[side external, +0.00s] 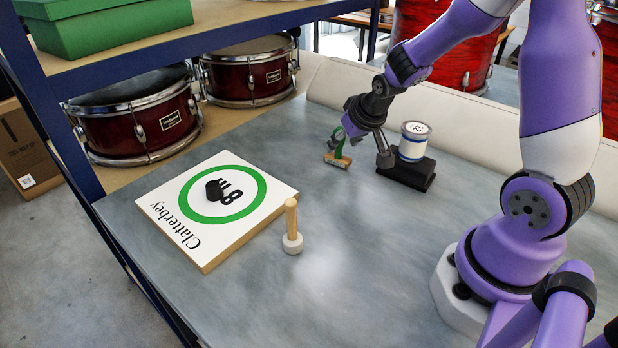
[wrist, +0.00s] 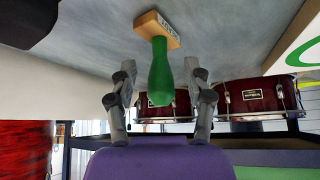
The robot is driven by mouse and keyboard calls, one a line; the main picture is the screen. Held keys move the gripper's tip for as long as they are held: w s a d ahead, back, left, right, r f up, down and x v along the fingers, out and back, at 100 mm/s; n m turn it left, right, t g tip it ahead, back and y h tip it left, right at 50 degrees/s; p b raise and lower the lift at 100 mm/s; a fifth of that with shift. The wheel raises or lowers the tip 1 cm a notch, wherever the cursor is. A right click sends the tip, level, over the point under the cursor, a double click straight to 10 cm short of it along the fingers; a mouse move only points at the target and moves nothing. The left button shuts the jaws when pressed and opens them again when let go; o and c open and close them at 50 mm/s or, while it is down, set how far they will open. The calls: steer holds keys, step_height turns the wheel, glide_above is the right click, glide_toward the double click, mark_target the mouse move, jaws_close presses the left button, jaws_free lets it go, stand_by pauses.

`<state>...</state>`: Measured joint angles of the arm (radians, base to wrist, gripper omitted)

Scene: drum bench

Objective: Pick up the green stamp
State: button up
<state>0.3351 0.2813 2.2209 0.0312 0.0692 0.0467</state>
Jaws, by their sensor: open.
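The green stamp stands upright on the bench, with a green handle (side external: 340,142) and a wooden base (side external: 338,160). In the wrist view its green handle (wrist: 160,72) points toward me and its wooden base (wrist: 157,29) is farther off. My gripper (side external: 359,148) is open at the stamp. In the wrist view my gripper (wrist: 159,70) has one finger on each side of the handle, with gaps showing on both sides. In the side view a finger partly covers the handle.
A black block (side external: 408,174) bearing a white and blue can (side external: 413,142) stands close to the right of my gripper. A wooden-handled stamp (side external: 291,225) stands nearer the front.

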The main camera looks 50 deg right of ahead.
steer(key=shift+x, duration=1.4)
jaws_close()
